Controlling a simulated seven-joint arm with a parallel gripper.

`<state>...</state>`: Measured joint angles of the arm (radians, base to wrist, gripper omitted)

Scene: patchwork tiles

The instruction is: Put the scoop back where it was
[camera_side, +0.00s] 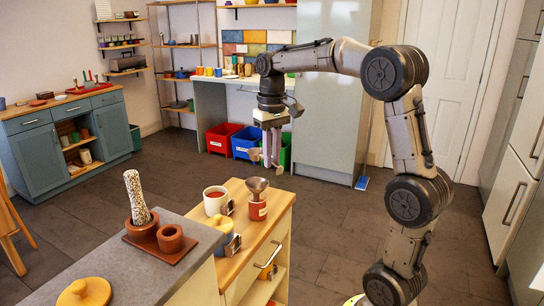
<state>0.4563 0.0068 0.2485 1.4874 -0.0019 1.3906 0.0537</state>
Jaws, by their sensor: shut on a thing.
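My gripper (272,163) hangs pointing down in the air, above and behind the far end of the wooden-topped cabinet. Its fingers are shut on the scoop (254,155), whose small beige bowl sticks out to the left of the fingertips. The scoop's handle is mostly hidden by the fingers. The scoop is apart from both.
A yellow-lidded blue pot (219,226) stands nearer, with small dark metal holders along the cabinet's edge. A grey counter (190,262) in front carries a speckled pestle (136,194) in a brown mortar, a brown bowl (170,238) and a yellow lid (84,292). Air around my gripper is clear.

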